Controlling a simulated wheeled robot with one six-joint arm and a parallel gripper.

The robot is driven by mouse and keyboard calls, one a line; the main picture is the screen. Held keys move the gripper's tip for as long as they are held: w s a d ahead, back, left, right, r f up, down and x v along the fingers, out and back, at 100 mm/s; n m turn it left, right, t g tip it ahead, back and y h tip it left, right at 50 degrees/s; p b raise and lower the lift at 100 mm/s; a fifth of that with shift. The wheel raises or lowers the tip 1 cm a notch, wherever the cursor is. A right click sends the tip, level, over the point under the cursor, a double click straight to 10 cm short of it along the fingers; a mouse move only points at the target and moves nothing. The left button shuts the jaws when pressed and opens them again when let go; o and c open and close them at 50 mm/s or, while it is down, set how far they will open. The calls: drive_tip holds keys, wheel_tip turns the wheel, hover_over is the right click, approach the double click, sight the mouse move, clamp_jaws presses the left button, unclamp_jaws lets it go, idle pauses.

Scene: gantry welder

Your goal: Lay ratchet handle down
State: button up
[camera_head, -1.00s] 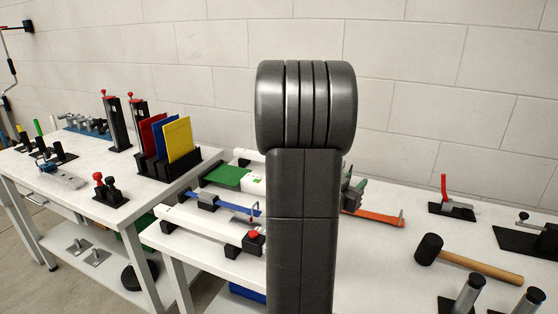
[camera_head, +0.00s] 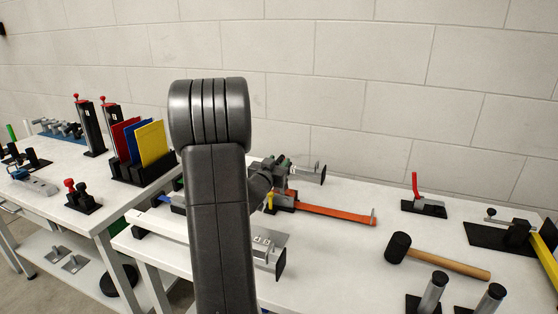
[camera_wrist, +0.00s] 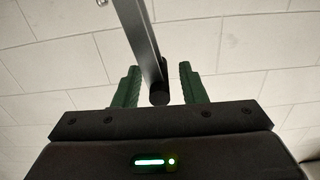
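My gripper (camera_wrist: 160,68) shows two green fingers standing apart in the wrist view. A flat grey metal bar (camera_wrist: 140,32) with a round black end (camera_wrist: 159,94) reaches from the top down between them. It looks like the ratchet handle. Gaps show between it and the fingers, and I see no firm contact. In the head view my gripper (camera_head: 282,170) is above the back of the right bench, partly behind my own arm. A grey metal piece with a black end (camera_head: 322,172) stands just right of it; whether this is the same handle is unclear.
An orange bar clamp (camera_head: 335,213) lies just right of and below the gripper. Colored panels (camera_head: 140,145) are in a rack on the left bench. The wall is behind.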

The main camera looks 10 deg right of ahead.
drive_tip(key=shift+w+d, duration=0.45)
drive_tip(key=shift+w, duration=0.15)
clamp_jaws()
drive_tip(key=shift+d, duration=0.1)
